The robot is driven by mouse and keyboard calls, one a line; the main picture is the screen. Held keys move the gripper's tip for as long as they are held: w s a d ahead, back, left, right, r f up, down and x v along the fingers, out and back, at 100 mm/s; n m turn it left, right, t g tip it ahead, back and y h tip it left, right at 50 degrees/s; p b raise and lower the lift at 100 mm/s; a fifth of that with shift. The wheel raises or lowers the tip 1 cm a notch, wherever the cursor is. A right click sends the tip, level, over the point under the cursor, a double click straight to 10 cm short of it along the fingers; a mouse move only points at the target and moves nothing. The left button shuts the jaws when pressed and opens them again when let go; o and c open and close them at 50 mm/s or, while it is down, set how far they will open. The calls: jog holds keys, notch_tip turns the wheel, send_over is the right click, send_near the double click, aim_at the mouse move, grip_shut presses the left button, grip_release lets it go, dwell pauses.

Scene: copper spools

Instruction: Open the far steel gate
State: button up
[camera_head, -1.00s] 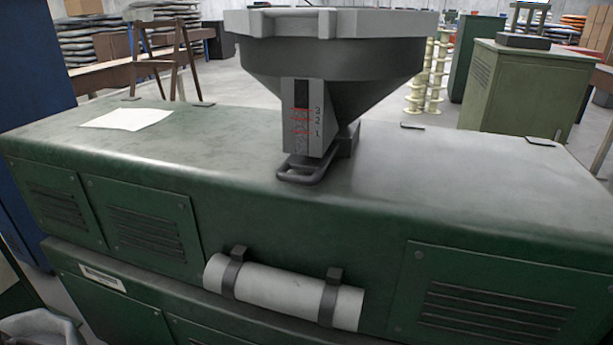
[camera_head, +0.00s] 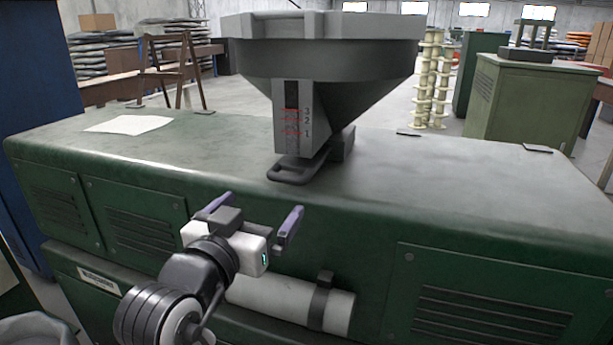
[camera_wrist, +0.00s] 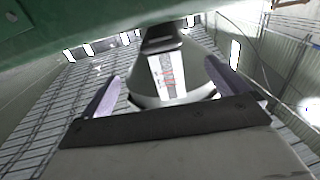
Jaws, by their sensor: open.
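A grey hopper (camera_head: 345,62) stands on the green cabinet, with a red scale marked 1 to 3 on its neck. A dark steel slide gate (camera_head: 292,172) with a looped handle sticks out toward me at the hopper's foot, low over the cabinet top. I cannot tell whether another gate lies behind it. My gripper (camera_head: 252,212) is open and empty, with purple fingers, in front of the cabinet's front edge, below and nearer than the handle. In the wrist view the hopper (camera_wrist: 167,78) shows upside down between the fingers; the gate's dark end (camera_wrist: 160,38) is above it.
The green cabinet (camera_head: 220,160) has a rounded front edge between my gripper and the gate. A white roll (camera_head: 275,300) is strapped to its front, close below my gripper. A paper sheet (camera_head: 130,125) lies at the left of the top.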

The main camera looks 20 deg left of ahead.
aim_at(284, 180)
jog(key=w+p, duration=0.1)
jog(key=w, duration=0.5)
jog(key=w+p, duration=0.1)
jog(key=w, duration=0.6)
jog(key=shift+w+d+p, duration=0.2)
jog(key=shift+w+p, duration=0.1)
jog(key=shift+p, duration=0.1)
